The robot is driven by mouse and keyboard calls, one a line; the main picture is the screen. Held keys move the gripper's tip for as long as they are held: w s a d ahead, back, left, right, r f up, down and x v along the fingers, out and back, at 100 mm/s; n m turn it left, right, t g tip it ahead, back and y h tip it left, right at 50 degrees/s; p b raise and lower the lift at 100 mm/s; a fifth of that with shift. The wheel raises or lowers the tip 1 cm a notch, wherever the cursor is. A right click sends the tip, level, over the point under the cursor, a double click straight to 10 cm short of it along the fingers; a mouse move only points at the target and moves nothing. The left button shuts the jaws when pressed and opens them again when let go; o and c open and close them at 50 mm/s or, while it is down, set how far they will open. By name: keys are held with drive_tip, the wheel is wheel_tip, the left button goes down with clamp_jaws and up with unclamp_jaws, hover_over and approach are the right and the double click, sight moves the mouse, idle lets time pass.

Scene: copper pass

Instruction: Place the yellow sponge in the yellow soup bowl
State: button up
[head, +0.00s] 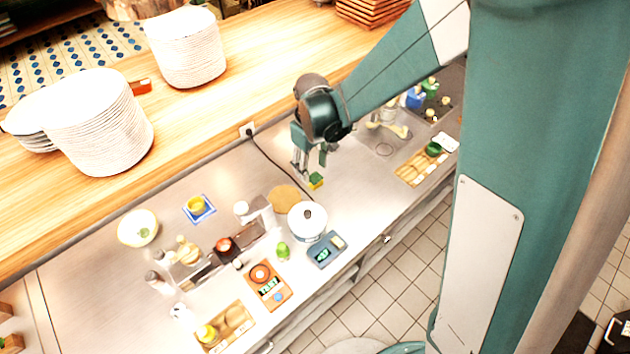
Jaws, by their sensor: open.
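The yellow sponge (316,183), with a green top, lies on the steel counter just below my gripper (310,163). My gripper is open and points down; whether its fingertips reach the sponge's sides cannot be told from this view. To the left, a pale bowl with a yellowish rim (124,236) stands on the counter with something small and greenish inside. A smaller yellow bowl or cup (195,204) stands on a blue and white mat (209,212). Which of these two is the yellow soup bowl I cannot tell for certain.
A round wooden board (284,197) and a white lidded pot (306,222) stand near the sponge. Shakers, a red-topped item and scales (327,250) crowd the counter's front. Stacked white plates (100,125) stand on the wooden shelf behind. A dark cable crosses the counter.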

sight(313, 176)
drive_tip(key=shift+w+f, duration=0.1)
drive_tip(key=shift+f, duration=2.5)
drive_tip(key=shift+c, duration=0.5)
drive_tip(key=c, duration=0.8)
